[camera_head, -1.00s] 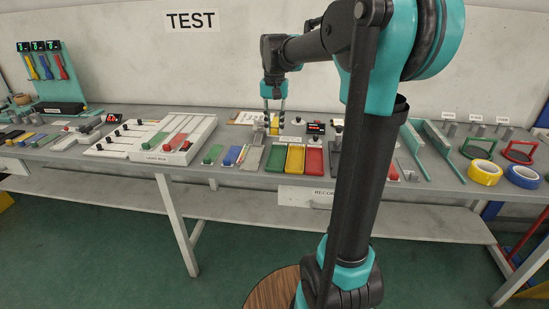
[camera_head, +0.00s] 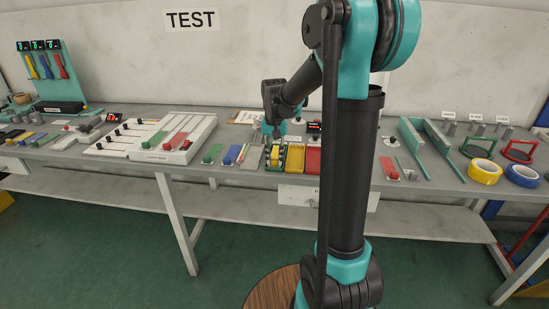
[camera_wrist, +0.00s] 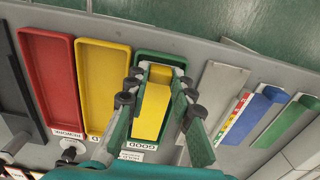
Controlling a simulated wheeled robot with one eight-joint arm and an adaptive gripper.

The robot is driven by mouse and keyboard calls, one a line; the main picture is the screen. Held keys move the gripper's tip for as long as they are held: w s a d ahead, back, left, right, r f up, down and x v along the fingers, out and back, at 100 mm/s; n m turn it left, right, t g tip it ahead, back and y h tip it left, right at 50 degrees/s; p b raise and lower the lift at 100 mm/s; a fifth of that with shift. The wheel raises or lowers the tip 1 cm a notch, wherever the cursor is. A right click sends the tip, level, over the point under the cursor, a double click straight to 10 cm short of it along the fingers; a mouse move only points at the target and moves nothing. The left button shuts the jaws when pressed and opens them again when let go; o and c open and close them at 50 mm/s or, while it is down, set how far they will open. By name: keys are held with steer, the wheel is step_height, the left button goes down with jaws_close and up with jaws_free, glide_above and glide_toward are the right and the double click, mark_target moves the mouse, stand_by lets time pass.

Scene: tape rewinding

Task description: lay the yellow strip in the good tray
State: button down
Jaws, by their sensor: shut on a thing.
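The yellow strip (camera_wrist: 153,108) is held between the two fingers of my gripper (camera_wrist: 160,72), shut on its sides. It lies lengthwise over the green tray (camera_wrist: 175,58), labelled GOOD, within its outline in the wrist view. In the head view the strip (camera_head: 275,153) and my gripper (camera_head: 276,146) are at the green tray (camera_head: 268,166), whose floor is largely hidden. I cannot tell whether the strip touches the tray floor.
A yellow tray (camera_wrist: 101,85) labelled HOLD and a red tray (camera_wrist: 48,75) labelled REWORK adjoin the green one. A flat grey plate (camera_wrist: 221,90), a blue block (camera_wrist: 258,108) and a green block (camera_wrist: 292,120) lie on its other side.

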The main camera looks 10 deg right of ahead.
steer(key=shift+f, duration=0.3)
steer(key=c, duration=1.3)
jaws_free()
step_height(320, 180, up, 12)
steer(key=s+d+f+n+t, duration=0.1)
steer(key=s+d+f+t, duration=0.1)
steer(key=s+f, duration=0.8)
steer(key=s+d+f+n+t, duration=0.2)
steer(key=s+f, duration=0.7)
steer(key=s, duration=0.3)
steer(key=shift+f+n, duration=0.3)
steer(key=shift+f, duration=0.05)
